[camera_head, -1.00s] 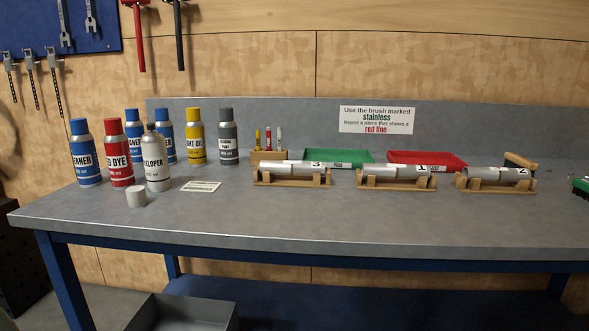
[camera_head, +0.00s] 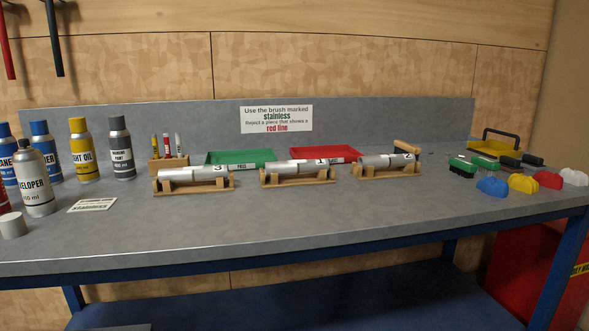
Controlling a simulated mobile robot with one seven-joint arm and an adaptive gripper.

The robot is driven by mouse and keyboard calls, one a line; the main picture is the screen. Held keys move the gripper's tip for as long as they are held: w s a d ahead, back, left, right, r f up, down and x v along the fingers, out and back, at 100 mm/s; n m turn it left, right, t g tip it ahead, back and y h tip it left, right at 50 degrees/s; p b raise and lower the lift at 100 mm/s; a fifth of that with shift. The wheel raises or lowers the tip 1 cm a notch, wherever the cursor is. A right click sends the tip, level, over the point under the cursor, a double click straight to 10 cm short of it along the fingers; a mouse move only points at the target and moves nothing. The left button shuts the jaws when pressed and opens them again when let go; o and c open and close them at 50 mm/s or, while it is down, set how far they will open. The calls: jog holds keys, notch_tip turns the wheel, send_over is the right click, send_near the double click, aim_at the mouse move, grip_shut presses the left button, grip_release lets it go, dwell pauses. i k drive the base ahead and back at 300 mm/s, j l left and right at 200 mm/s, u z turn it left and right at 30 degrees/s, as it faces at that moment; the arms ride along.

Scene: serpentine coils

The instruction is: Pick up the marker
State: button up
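Three slim upright markers stand in a small wooden block holder (camera_head: 166,164) toward the back left of the grey workbench (camera_head: 300,222). One is a yellow marker (camera_head: 155,146), the middle one is a red marker (camera_head: 167,145), and the right one is a pale marker (camera_head: 179,145). Their lower ends are hidden in the holder. My gripper is not in view.
A dark marking-paint can (camera_head: 121,148) stands just left of the holder, a green tray (camera_head: 240,157) just right. Numbered cylinders on wooden cradles (camera_head: 194,186) line the middle. The bench front is clear.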

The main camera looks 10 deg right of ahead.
aim_at(168, 153)
jog(key=i+j, duration=0.35)
jog(key=j, duration=0.15)
jog(key=i+j, duration=0.4)
jog(key=j+z, duration=0.1)
jog(key=z, duration=1.25)
jog(key=u, duration=1.35)
